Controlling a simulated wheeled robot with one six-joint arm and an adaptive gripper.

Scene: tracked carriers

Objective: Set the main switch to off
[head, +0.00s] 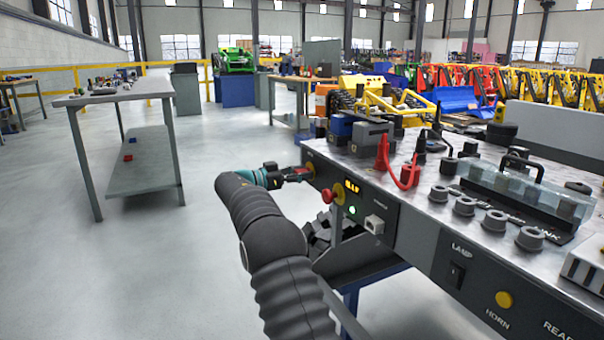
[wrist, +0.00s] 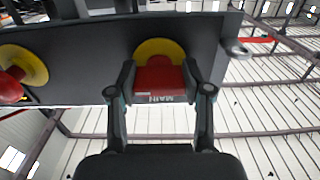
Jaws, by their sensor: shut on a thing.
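The main switch (wrist: 160,76) is a red handle marked MAIN on a yellow round plate, set in a dark panel (wrist: 100,45). In the wrist view my gripper (wrist: 160,84) has one finger on each side of the red handle and is shut on it. In the head view my gripper (head: 300,174) reaches the left end of the dark front panel (head: 386,215), and the switch is mostly hidden there.
A lamp switch (head: 456,275) and yellow horn button (head: 504,299) are farther right.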

